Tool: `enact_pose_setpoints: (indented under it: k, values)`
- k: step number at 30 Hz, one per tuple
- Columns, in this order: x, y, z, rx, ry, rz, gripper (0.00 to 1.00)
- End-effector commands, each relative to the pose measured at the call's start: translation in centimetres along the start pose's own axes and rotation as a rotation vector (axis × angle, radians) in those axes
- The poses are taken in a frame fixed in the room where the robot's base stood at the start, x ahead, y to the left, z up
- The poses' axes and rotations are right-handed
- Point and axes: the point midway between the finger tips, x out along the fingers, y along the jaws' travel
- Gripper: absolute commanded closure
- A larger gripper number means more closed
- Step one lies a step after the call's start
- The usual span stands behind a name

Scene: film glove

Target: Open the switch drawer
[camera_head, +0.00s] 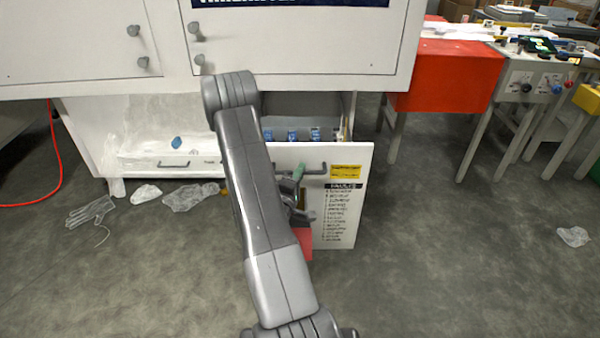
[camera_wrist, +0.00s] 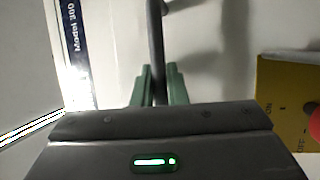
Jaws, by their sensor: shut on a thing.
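The switch drawer (camera_head: 348,215) is a white-fronted drawer under the white cabinet. It stands pulled out, with its inside and several blue items showing behind the front. Its dark bar handle (camera_head: 317,171) runs across the upper front, beside a yellow label. My gripper (camera_head: 300,174) is at this handle, partly hidden by my arm. In the wrist view, the green fingertips of my gripper (camera_wrist: 158,88) are on both sides of the handle bar (camera_wrist: 155,40) and shut on it. A yellow switch plate (camera_wrist: 285,95) with a red knob is at the right there.
A lower white drawer or bin (camera_head: 165,162) stands to the left. Crumpled clear plastic (camera_head: 190,196) and a glove-like film (camera_head: 92,210) lie on the floor. A red-sided table (camera_head: 455,75) stands at the right. The floor in front right is mostly clear.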

Motion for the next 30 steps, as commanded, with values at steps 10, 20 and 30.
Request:
enact_pose_setpoints:
  k: [10,20,30]
  values:
    - [0.0,-0.1,0.0,0.0,0.001,-0.001,0.66]
    - [-0.5,-0.1,-0.1,0.0,0.001,-0.002,0.66]
    - [-7.0,0.0,-0.2,-0.004,0.006,-0.005,0.66]
